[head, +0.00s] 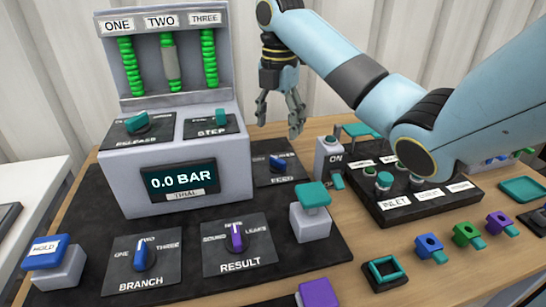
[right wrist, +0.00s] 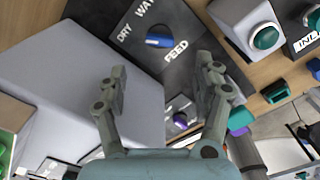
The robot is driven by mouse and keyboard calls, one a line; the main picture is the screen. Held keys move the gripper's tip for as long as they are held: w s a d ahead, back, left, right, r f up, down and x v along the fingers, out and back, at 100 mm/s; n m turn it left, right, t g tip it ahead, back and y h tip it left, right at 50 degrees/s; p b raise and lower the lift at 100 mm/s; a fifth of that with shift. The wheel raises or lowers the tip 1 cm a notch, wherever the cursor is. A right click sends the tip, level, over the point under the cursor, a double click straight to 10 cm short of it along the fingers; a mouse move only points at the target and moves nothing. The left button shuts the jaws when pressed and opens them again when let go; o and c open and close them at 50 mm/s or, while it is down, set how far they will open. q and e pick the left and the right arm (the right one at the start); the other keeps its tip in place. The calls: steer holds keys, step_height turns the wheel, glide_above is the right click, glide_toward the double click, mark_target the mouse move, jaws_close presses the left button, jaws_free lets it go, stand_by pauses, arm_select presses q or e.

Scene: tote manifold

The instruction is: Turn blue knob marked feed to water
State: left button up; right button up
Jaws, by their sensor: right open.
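In the right wrist view the knob (right wrist: 158,41) lies beyond my fingertips, between the labels DRY, WATER (partly cut off) and FEED. Its white mark appears to lie on the DRY side. My right gripper (head: 280,118) is open and empty, above and apart from the knob; its two fingers (right wrist: 163,85) also show in the right wrist view. My left gripper is not in view.
The gauge box (head: 175,180) reading 0.0 BAR stands left of the feed plate. A grey ON switch block (head: 328,155) and an INLET panel (head: 400,205) stand to the right. The BRANCH knob (head: 144,256) and RESULT knob (head: 237,238) are in front.

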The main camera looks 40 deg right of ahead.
mark_target(278, 159)
step_height(278, 159, down, 9)
steer(key=shift+f+b, duration=0.1)
steer(key=shift+b, duration=0.25)
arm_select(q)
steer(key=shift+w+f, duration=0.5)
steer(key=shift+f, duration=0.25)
